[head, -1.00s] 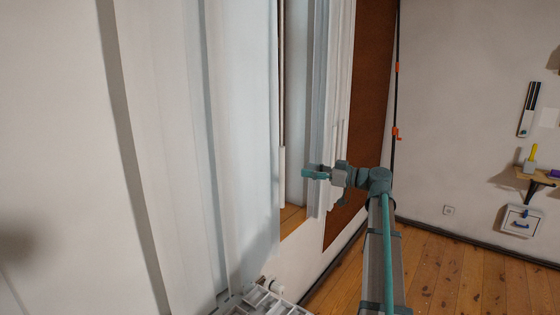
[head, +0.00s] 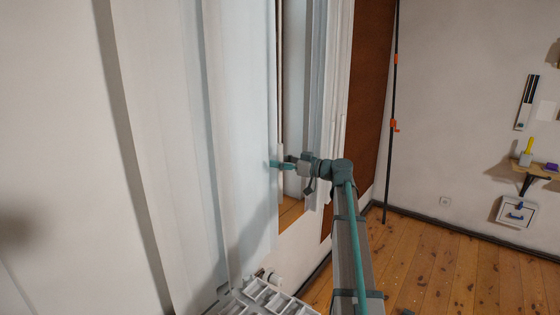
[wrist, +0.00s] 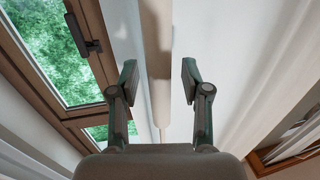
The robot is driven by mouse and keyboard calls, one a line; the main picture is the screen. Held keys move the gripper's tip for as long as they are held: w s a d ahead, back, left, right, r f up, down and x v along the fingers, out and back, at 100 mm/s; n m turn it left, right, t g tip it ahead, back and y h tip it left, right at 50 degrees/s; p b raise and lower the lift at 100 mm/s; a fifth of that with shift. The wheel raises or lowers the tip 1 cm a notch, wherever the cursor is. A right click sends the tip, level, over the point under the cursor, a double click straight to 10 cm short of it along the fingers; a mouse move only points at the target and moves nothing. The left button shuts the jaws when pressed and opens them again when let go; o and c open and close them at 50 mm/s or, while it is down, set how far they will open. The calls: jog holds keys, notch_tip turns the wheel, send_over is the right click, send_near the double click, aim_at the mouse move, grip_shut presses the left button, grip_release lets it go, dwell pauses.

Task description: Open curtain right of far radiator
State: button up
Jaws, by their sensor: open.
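A long white curtain (head: 235,120) hangs in folds on the left of the window opening in the head view. A second pale curtain (head: 335,100) hangs on the opening's right side. The top of a white radiator (head: 262,298) shows below the left curtain. My gripper (head: 277,164) is at the left curtain's right edge, and contact cannot be told. Nothing is visibly clamped.
The wooden window frame (wrist: 85,60) with a dark handle (wrist: 82,35) is left of the fingers in the wrist view. A brown panel (head: 370,90) and a dark pole (head: 394,130) stand right of the curtains. The wooden floor (head: 440,250) is clear at right.

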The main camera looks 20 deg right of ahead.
grip_shut()
dwell(0.3)
